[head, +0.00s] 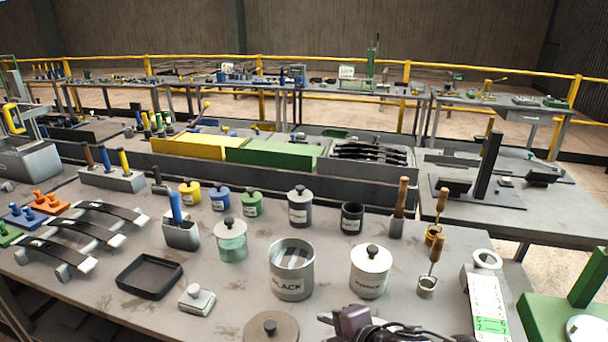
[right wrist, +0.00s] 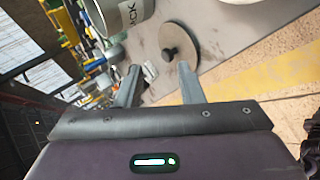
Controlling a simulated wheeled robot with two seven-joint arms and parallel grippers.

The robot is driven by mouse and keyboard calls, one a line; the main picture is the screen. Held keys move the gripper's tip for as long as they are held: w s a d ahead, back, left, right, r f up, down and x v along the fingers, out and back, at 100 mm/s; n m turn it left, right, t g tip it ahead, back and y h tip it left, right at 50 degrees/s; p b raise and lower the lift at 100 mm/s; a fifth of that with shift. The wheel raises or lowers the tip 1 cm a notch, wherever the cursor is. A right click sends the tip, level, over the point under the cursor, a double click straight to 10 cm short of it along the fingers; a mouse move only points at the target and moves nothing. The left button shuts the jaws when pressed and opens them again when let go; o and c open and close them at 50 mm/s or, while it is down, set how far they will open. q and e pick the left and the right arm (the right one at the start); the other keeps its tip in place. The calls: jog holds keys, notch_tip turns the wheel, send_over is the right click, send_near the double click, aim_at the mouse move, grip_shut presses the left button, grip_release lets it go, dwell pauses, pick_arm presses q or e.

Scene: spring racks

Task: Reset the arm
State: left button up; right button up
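My right gripper (head: 352,322) shows at the bottom edge of the head view, low by the front edge of the table, with most of its arm out of frame. In the right wrist view its two fingers (right wrist: 158,78) stand apart with nothing held between them. A round grey lid with a dark knob (right wrist: 172,52) lies beyond the fingertips, apart from them; it also shows in the head view (head: 272,328). A grey canister marked BLACK (head: 291,272) stands open behind it. My left gripper is not in view.
The table (head: 215,312) holds several lidded jars, a black tray (head: 149,276), a small metal block (head: 197,299), curved spring racks (head: 75,250) and wooden-handled tools (head: 433,262). A green fixture (head: 570,305) stands at the right. Bare tabletop lies at the front left.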

jog(key=s+d+f+m+g+h, duration=0.35)
jog(key=s+d+m, duration=0.4)
jog(key=m, duration=0.35)
jog(key=s+d+f+m+g+h, duration=0.2)
jog(key=s+d+f+m, duration=0.3)
jog(key=s+d+m, duration=0.35)
notch_tip(320, 180, down, 28)
jog(key=a+m, duration=0.1)
jog(key=a, duration=0.1)
jog(key=s+d+f+g, duration=0.1)
jog(key=s+d+f, duration=0.1)
jog(key=s+f, duration=0.8)
jog(key=s+d+f+g, duration=0.1)
jog(key=s+d+f, duration=0.1)
jog(key=s+f, duration=0.8)
jog(key=shift+s+f, duration=0.15)
jog(key=shift+s, duration=0.6)
